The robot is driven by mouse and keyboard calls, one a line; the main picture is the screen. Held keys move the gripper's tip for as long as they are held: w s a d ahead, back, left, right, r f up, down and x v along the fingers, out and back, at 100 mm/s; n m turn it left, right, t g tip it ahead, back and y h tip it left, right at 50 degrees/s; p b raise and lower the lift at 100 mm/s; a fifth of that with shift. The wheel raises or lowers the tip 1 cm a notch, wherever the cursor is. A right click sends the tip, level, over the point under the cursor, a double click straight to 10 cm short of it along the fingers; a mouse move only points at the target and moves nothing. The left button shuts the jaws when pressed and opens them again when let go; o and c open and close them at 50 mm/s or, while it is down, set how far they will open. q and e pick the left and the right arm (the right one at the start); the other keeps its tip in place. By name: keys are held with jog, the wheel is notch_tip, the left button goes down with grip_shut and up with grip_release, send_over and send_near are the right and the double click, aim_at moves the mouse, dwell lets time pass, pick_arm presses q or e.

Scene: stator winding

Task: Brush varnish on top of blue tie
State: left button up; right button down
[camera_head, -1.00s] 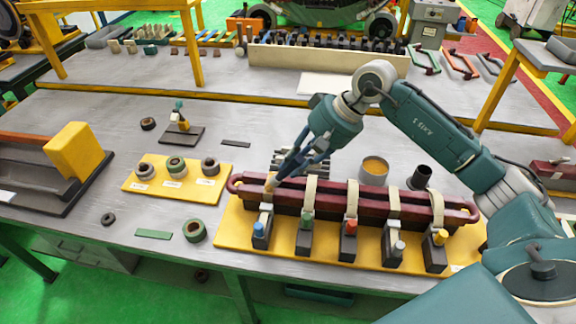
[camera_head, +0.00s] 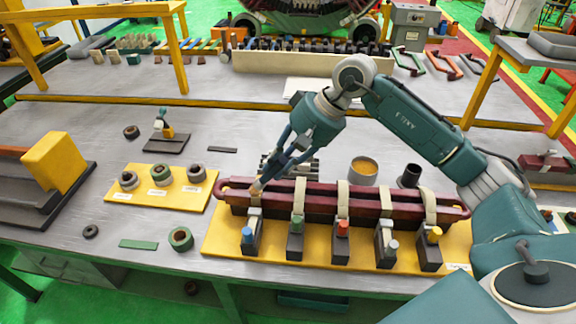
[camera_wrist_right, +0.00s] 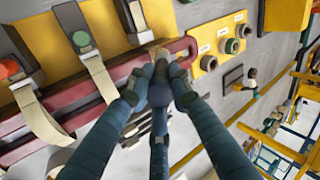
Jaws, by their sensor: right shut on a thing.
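A long dark red coil (camera_head: 310,201) lies on a yellow board, crossed by several pale ties with coloured knobs. The blue tie is the leftmost, with a pale strap (camera_head: 254,214) and a blue knob (camera_head: 247,232). My right gripper (camera_head: 272,178) is shut on a brush. The brush tip (camera_head: 257,187) is at the top of the coil beside the blue tie's strap; the tip also shows in the wrist view (camera_wrist_right: 156,51). I cannot tell whether it touches. My left gripper is not in view.
A cup of amber varnish (camera_head: 363,173) and a dark cup (camera_head: 410,176) stand behind the coil. The green-knob tie (camera_head: 296,226) is just right of the blue one. A yellow tray (camera_head: 140,190) with several rings lies to the left.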

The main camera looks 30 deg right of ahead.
jog(key=shift+w+a, duration=0.3)
jog(key=shift+a, duration=0.05)
jog(key=shift+r+p, duration=1.1)
jog(key=shift+r, duration=1.9)
jog(key=shift+r+p, duration=0.5)
jog(key=shift+r, duration=1)
